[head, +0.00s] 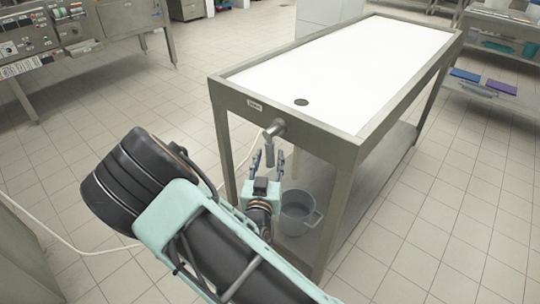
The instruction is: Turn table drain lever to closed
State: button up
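The steel table (285,129) has a white top with a dark round drain hole (301,102) near its front edge. A metal drain fitting (275,128) sticks out of the table's front side, with a grey part (269,153) hanging down from it. I cannot tell clearly which part is the lever or how it is set. My gripper (267,160) is just below the fitting, pointing up. Its two dark fingers stand apart, one on each side of the hanging part in the picture. Whether they touch it is not visible.
A grey bucket (298,213) stands on the table's lower shelf, close to my gripper. A white hose or cable (82,252) runs along the floor at left. A control bench (45,50) stands at the back left. A rack (500,60) stands at right. Tiled floor between is clear.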

jog(key=shift+w+d, duration=0.1)
jog(key=shift+w, duration=1)
grip_shut()
